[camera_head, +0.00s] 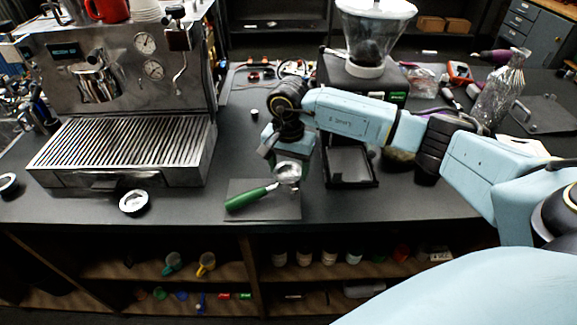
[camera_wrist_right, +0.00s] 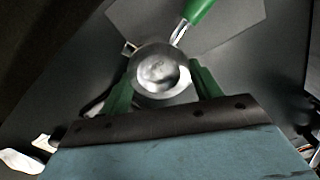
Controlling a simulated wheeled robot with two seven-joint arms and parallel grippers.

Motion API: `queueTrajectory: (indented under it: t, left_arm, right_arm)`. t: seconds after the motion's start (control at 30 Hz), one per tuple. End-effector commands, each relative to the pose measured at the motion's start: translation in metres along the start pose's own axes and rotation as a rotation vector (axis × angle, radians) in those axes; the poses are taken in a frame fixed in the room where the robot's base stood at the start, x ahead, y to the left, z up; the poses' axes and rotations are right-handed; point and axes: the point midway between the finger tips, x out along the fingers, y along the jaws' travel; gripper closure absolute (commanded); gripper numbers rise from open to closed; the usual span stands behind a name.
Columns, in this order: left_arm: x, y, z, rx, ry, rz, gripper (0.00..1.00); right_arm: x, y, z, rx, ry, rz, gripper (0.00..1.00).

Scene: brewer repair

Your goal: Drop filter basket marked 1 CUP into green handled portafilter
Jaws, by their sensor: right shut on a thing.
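The green handled portafilter (camera_head: 248,197) lies on a dark mat (camera_head: 284,208) at the front of the counter, its handle pointing left. Its green handle (camera_wrist_right: 198,10) also shows at the top of the right wrist view. My right gripper (camera_head: 288,168) is over the portafilter's head, shut on a round metal filter basket (camera_wrist_right: 158,72), which sits between the green fingers. The basket hides most of the portafilter's head, so I cannot tell whether it is above it or inside it. No marking is readable on the basket. My left gripper is not in view.
An espresso machine (camera_head: 118,100) stands at the left. A round metal basket-like piece (camera_head: 134,202) lies in front of it, and another round piece (camera_head: 8,184) is at the left edge. A grinder (camera_head: 368,70) and a black tray (camera_head: 350,166) are to the right of the mat.

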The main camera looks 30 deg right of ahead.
Motion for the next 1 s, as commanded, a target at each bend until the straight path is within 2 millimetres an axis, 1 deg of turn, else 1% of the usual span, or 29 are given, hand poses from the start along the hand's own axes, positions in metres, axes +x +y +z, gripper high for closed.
queueTrajectory:
  t: [0.27,0.3,0.47,0.67,0.73,0.77,1.0]
  left_arm:
    - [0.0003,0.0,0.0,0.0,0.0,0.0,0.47]
    - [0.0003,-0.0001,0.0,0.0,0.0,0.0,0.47]
    - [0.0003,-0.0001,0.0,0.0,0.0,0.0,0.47]
    - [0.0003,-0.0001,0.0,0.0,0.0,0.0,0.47]
    - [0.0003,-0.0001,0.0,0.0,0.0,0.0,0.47]
    - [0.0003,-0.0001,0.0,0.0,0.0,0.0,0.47]
    - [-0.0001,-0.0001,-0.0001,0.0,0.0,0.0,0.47]
  right_arm:
    - [0.0,-0.0001,-0.0002,0.0,0.0,-0.001,0.59]
    - [0.0,-0.0001,-0.0003,0.0,0.0,-0.001,0.33]
    - [0.0,-0.0001,-0.0003,0.0,0.001,-0.001,0.12]
    - [0.0001,-0.0001,-0.0002,0.0,0.0,-0.001,0.12]
    - [0.0002,0.0,-0.0002,0.0,0.0,0.0,0.02]
    - [0.0002,0.0,-0.0002,0.0,0.0,0.0,0.0]
    - [-0.0004,0.0,-0.0002,0.0,0.0,0.0,0.0]
